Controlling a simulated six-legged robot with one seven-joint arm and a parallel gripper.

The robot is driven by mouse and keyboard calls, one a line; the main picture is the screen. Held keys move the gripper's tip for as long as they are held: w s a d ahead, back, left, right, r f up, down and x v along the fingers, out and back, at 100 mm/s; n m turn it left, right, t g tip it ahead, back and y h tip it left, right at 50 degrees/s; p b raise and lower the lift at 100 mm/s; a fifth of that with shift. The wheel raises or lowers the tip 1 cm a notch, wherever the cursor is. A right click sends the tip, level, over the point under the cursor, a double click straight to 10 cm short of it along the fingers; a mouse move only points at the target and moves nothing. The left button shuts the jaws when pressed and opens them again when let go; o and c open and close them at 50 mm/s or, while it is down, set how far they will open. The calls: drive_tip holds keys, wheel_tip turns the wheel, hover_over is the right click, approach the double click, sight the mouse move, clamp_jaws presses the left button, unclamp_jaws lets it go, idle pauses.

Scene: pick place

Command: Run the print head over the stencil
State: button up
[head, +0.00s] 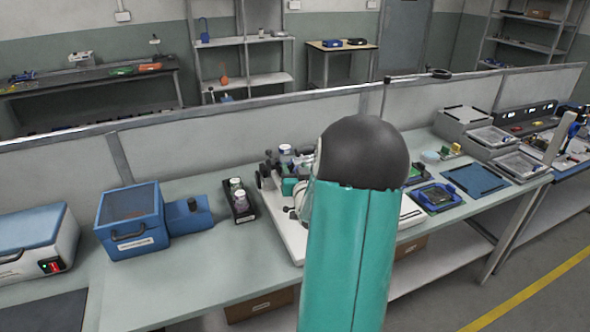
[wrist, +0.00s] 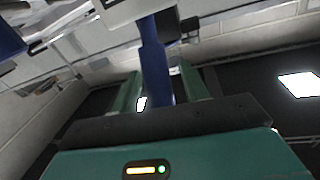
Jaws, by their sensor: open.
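A white-based bench machine (head: 291,232) stands mid-bench in the head view, with metal parts and dark knobs on it. My teal arm hides its right part. I cannot clearly make out the print head or the stencil on it. My gripper (wrist: 160,82) shows in the wrist view with two teal fingers apart. A blue upright bar (wrist: 152,55) with a dark block at its top shows between and beyond the fingers. I cannot tell whether it touches them. In the head view my gripper is hidden behind my arm.
Left of the machine are a black tray with bottles (head: 241,208) and a blue box (head: 131,222). To its right lie a blue-framed board (head: 436,197) and a blue mat (head: 475,180). A low partition (head: 245,118) runs along the bench back. The front bench strip is clear.

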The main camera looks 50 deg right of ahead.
drive_tip(key=shift+w+d, duration=0.1)
drive_tip(key=shift+w, duration=0.05)
clamp_jaws()
